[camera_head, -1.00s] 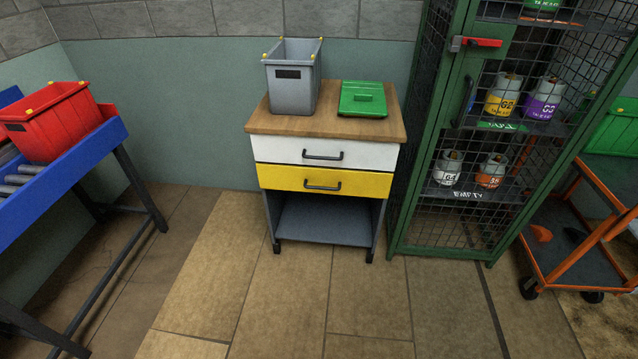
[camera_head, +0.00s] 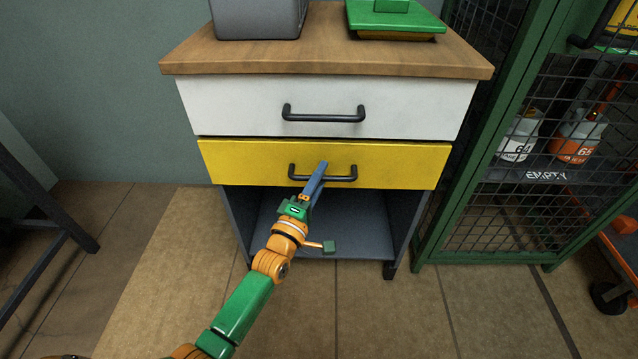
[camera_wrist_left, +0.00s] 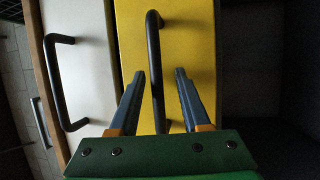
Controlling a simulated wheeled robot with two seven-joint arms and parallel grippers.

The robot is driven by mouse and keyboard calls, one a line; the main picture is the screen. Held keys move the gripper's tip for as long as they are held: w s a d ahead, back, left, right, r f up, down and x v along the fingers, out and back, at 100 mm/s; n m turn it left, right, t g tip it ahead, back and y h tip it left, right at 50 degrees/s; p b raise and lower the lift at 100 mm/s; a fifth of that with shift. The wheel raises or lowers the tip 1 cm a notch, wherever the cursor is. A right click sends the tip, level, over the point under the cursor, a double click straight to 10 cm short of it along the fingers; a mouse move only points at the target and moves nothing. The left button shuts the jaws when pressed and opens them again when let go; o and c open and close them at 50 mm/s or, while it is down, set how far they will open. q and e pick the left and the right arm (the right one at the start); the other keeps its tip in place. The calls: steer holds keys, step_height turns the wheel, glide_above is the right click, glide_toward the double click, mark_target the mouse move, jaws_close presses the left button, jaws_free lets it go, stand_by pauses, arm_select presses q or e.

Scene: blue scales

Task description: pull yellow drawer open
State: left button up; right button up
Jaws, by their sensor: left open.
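The yellow drawer (camera_head: 235,163) sits below a white drawer in a small cabinet and looks shut. Its black bar handle (camera_head: 345,178) runs across the middle of its front. My left gripper (camera_head: 318,172) reaches up from below to this handle. In the left wrist view the yellow front (camera_wrist_left: 195,35) stands upright and its handle (camera_wrist_left: 153,50) passes between the two blue fingers of my open left gripper (camera_wrist_left: 160,73), one finger on each side. I cannot tell whether either finger touches the bar. My right gripper is not in view.
The white drawer (camera_head: 235,107) with its own black handle is just above. A grey bin (camera_head: 258,20) and a green lid (camera_head: 395,20) rest on the wooden top (camera_head: 320,55). A green mesh cage (camera_head: 490,150) stands close on the right. The floor in front is clear.

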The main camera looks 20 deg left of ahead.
arm_select(q)
steer(key=shift+w+d, duration=0.1)
steer(key=shift+w, duration=0.05)
steer(key=shift+s+d+r, duration=0.1)
steer(key=shift+s+r, duration=0.1)
steer(key=shift+f, duration=0.1)
jaws_close()
stand_by(1.1)
